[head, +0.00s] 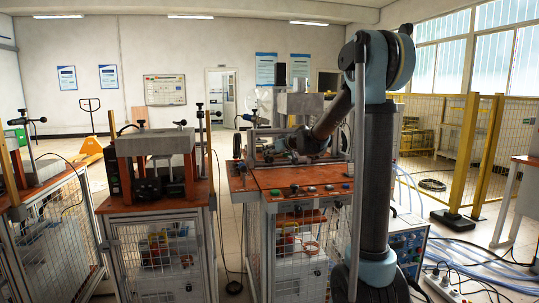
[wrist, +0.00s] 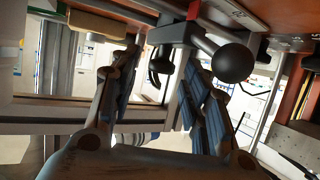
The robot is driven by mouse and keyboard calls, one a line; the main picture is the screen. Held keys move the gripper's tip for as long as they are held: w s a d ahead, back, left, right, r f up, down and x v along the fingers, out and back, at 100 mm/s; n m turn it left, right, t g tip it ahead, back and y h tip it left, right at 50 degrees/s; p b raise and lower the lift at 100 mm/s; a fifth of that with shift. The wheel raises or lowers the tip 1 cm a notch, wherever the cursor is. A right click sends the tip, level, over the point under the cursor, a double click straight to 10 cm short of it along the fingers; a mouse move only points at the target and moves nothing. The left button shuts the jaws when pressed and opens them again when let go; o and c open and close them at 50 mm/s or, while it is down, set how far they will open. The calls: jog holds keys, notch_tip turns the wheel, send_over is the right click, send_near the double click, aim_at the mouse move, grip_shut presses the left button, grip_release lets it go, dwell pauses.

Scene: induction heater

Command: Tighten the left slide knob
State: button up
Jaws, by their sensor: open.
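In the wrist view my gripper (wrist: 162,58) is open, with one finger on each side of a black curved handle (wrist: 158,66). This handle hangs below a black clamp block on a metal bar, and it may be the slide knob. I cannot tell whether either finger touches it. A black ball knob (wrist: 232,63) on a metal rod is just right of the right finger. In the head view my gripper (head: 290,151) is low over the induction heater bench (head: 262,181), and the handle cannot be made out there.
Metal bars and an orange-brown panel (wrist: 285,18) crowd the fingers in the wrist view. In the head view, buttons line the bench's front edge. Another bench (head: 160,203) with a press stands to the left. Yellow fencing (head: 455,120) and hoses (head: 460,250) are on the right.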

jog(key=shift+w+a+f, duration=0.25)
jog(key=shift+w+a, duration=0.15)
jog(key=shift+w, duration=0.05)
jog(key=c, duration=1)
